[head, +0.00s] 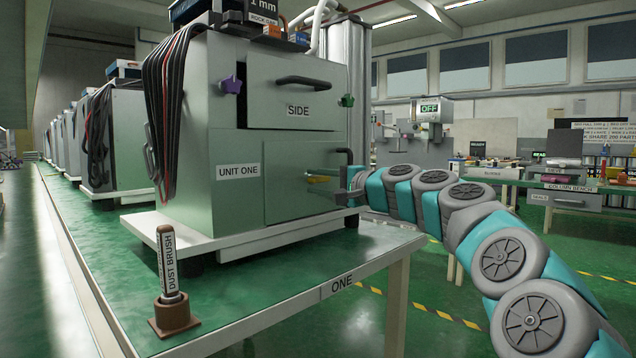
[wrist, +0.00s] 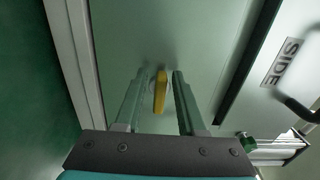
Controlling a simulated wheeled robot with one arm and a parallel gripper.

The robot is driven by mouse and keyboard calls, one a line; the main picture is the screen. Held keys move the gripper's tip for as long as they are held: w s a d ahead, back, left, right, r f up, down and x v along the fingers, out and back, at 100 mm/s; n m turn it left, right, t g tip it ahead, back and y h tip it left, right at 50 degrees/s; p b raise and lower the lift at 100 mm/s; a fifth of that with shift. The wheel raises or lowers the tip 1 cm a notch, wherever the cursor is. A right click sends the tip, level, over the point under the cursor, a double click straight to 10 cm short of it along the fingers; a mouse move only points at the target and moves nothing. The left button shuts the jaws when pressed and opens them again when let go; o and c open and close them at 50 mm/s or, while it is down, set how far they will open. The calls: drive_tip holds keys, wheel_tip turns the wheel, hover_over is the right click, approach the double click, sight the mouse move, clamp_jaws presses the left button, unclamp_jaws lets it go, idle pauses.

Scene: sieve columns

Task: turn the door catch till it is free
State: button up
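The yellow door catch (head: 318,179) sticks out from the lower door (head: 291,200) of the cabinet marked UNIT ONE. In the wrist view the catch (wrist: 160,91) stands between the two fingers of my gripper (wrist: 159,75), with a narrow gap on each side. My gripper (head: 343,178) reaches the door from the right in the head view, and its fingers are hard to make out there. The gripper is open around the catch. The lower door looks closed.
Above are the SIDE panel (head: 297,93) with a dark handle, a purple knob (head: 231,84) and a green knob (head: 347,100). A dust brush (head: 169,265) stands in a brown holder at the green bench's (head: 243,293) near corner. Cables hang at the cabinet's left.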

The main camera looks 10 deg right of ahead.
drive_tip(key=shift+o, duration=0.4)
drive_tip(key=shift+d, duration=0.1)
drive_tip(key=shift+v, duration=0.85)
drive_tip(key=v, duration=0.6)
drive_tip(key=shift+s, duration=0.1)
